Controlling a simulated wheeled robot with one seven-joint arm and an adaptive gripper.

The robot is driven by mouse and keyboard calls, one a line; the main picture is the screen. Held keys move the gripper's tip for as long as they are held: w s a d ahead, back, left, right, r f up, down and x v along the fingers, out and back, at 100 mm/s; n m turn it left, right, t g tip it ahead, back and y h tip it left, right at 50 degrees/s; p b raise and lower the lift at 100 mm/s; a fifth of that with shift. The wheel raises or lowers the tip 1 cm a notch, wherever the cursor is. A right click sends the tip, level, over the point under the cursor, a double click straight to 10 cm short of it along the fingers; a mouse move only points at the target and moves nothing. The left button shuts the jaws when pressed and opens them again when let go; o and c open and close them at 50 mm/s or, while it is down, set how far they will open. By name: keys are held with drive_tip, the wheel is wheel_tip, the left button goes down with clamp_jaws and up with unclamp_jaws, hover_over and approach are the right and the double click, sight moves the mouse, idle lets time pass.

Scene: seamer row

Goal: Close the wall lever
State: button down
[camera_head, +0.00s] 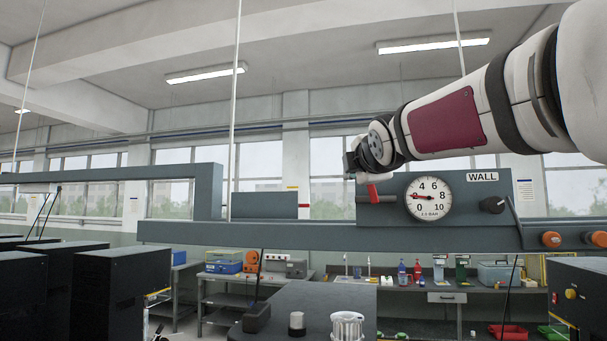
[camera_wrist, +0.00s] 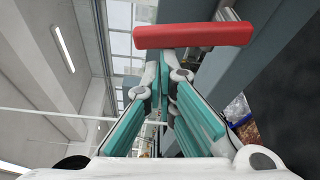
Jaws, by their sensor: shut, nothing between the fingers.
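In the head view the handle hangs roughly upright, slightly tilted. In the wrist view the red handle (camera_wrist: 193,35) lies across the top, just beyond my fingertips. My gripper (camera_head: 352,168) is at the handle's upper left, partly hidden by my own wrist. Its teal fingers (camera_wrist: 166,65) are shut with nothing between them. I cannot tell whether the fingertips touch the handle.
A round pressure gauge (camera_head: 428,198) and a black knob (camera_head: 492,205) are right of the lever. Orange knobs (camera_head: 551,239) sit farther right. A long grey beam (camera_head: 330,236) runs below. Black cabinets (camera_head: 120,290) stand at left. A cluttered bench (camera_head: 440,285) is behind.

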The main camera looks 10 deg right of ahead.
drive_tip(key=shift+s+d+r+m, duration=0.2)
drive_tip(key=shift+d+m, duration=0.1)
drive_tip(key=shift+d, duration=0.1)
drive_tip(key=shift+d+r, duration=0.1)
drive_tip(key=shift+d, duration=0.1)
drive_tip(key=shift+a, duration=0.1)
idle(0.4)
